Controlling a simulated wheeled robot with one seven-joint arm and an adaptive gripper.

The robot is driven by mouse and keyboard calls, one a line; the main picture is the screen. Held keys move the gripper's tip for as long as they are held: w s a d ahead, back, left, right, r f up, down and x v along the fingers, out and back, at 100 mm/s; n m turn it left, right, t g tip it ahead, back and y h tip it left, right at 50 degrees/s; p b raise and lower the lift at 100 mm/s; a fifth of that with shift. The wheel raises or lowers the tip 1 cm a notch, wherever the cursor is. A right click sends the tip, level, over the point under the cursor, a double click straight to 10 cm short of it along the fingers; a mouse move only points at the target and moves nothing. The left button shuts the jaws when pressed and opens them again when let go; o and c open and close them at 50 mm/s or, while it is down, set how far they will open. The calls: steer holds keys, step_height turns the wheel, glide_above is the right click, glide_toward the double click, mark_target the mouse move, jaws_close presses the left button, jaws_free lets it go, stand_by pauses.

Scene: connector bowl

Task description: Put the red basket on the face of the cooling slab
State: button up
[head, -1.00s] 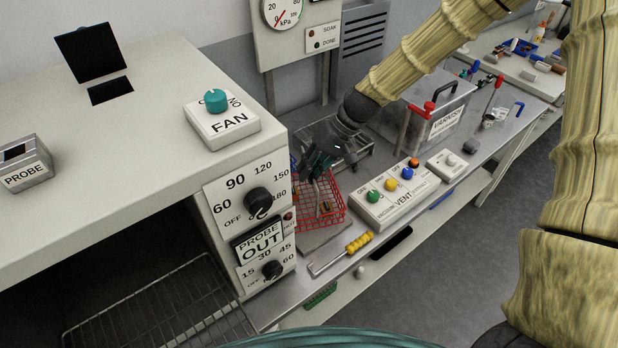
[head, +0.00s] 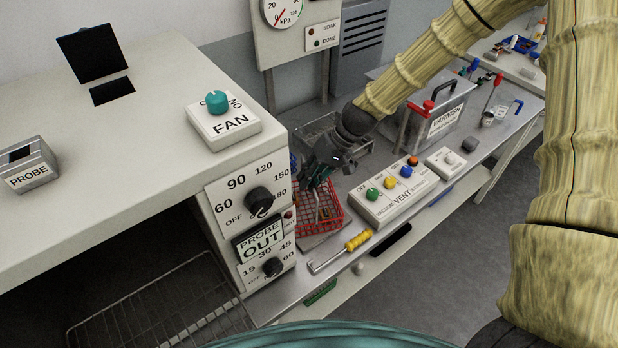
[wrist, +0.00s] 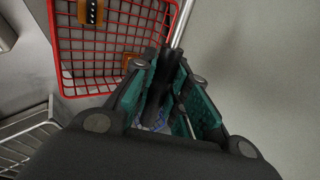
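The red basket (head: 331,216) is a wire basket with a red rim and small orange-brown parts inside; it also shows in the wrist view (wrist: 112,43). A silver rod with a black grip (wrist: 180,25) rises beside its rim. My gripper (head: 317,168) is above the basket, its teal-padded fingers closed around the black grip. A grey plate that looks like the cooling slab (head: 312,243) shows under the basket's front edge, mostly hidden by it. I cannot tell whether the basket touches the plate.
The oven front with knobs (head: 258,200) stands close left of the basket. The vent button box (head: 392,190) is to the right. A yellow-handled tool (head: 357,240) lies in front. A wire tray (head: 320,130) and the varnish tank (head: 440,122) stand behind.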

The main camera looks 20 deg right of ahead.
steer(key=o, duration=0.3)
steer(key=shift+o, duration=0.2)
steer(key=shift+r, duration=0.1)
steer(key=b+v, duration=0.3)
steer(key=v, duration=0.9)
steer(key=shift+r, duration=0.15)
